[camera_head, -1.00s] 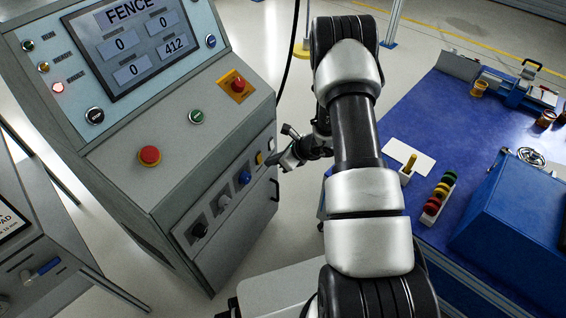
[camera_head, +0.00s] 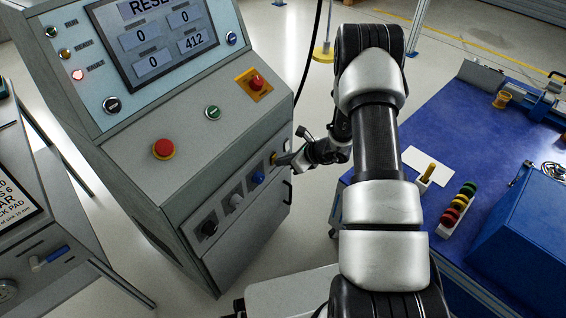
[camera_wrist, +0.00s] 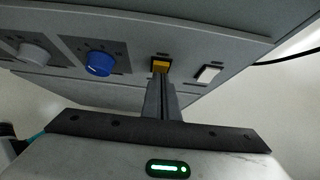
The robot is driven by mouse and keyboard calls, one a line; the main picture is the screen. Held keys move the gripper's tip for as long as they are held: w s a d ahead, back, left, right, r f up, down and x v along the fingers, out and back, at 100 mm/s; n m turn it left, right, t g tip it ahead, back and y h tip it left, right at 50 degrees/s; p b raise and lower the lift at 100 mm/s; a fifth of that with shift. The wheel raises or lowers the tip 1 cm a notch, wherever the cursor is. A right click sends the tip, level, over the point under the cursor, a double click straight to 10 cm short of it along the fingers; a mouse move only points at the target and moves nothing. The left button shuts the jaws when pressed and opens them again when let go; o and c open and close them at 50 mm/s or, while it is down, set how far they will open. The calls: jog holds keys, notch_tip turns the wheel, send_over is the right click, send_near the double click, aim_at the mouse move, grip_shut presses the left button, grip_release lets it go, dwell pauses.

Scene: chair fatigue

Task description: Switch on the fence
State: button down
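The grey control console (camera_head: 165,190) stands at left in the head view. Its screen (camera_head: 155,40) reads "RESE", the rest cut off by the frame, over number boxes. A yellow switch (camera_wrist: 160,64) sits on the console's lower front strip, between a blue knob (camera_wrist: 99,64) and a white switch (camera_wrist: 209,74). My gripper (camera_head: 281,159) is at this strip, its fingertips at the yellow switch. In the wrist view the fingers (camera_wrist: 161,88) are together and cover the switch's lower part. I cannot tell whether they press on it.
A blue worktable (camera_head: 455,120) stands right of my arm. A black cable hangs behind the console.

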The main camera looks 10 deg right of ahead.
jog(key=shift+w+a+r, duration=0.15)
jog(key=shift+a+r, duration=0.1)
jog(key=shift+a, duration=0.05)
